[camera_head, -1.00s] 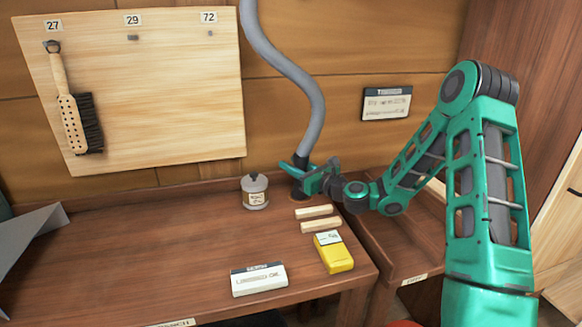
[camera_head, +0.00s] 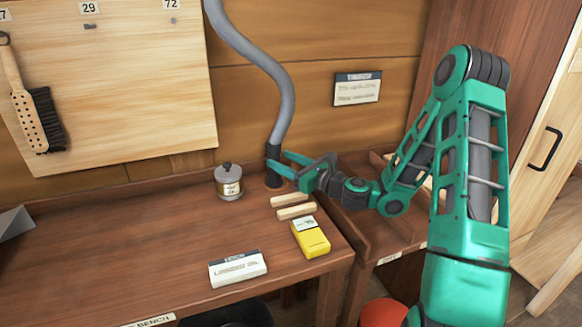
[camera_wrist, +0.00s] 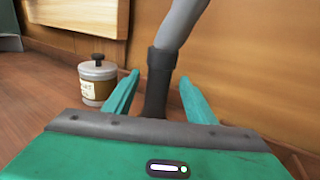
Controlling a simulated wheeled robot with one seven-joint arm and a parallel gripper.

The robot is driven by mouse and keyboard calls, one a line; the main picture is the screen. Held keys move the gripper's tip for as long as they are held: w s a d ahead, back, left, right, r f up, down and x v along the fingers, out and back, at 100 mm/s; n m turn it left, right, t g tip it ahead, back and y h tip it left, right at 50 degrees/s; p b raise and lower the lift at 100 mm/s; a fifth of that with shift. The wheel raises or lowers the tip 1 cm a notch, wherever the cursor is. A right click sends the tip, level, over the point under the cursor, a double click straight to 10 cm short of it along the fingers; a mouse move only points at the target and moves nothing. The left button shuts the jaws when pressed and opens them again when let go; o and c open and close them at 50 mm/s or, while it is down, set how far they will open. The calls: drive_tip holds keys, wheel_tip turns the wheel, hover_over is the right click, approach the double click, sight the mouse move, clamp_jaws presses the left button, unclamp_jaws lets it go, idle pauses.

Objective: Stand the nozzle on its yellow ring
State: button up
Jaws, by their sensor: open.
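The nozzle (camera_head: 274,154) is the dark end of a grey hose (camera_head: 281,95) and stands about upright at the back of the bench. Its foot meets a round brownish patch on the bench top; I see no clear yellow on it, and the fingers partly cover this area. My gripper (camera_head: 277,159) is open, reaching in from the right with its green fingers at the nozzle. In the wrist view the nozzle (camera_wrist: 156,88) shows between the two spread fingers of my gripper (camera_wrist: 160,78), with gaps on both sides.
A lidded pot (camera_head: 229,182) stands left of the nozzle. Two wooden strips (camera_head: 294,205), a yellow box (camera_head: 310,238) and a white labelled block (camera_head: 238,269) lie nearer the front.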

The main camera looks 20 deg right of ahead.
drive_tip(key=v, duration=0.4)
drive_tip(key=shift+s, duration=0.1)
idle(0.4)
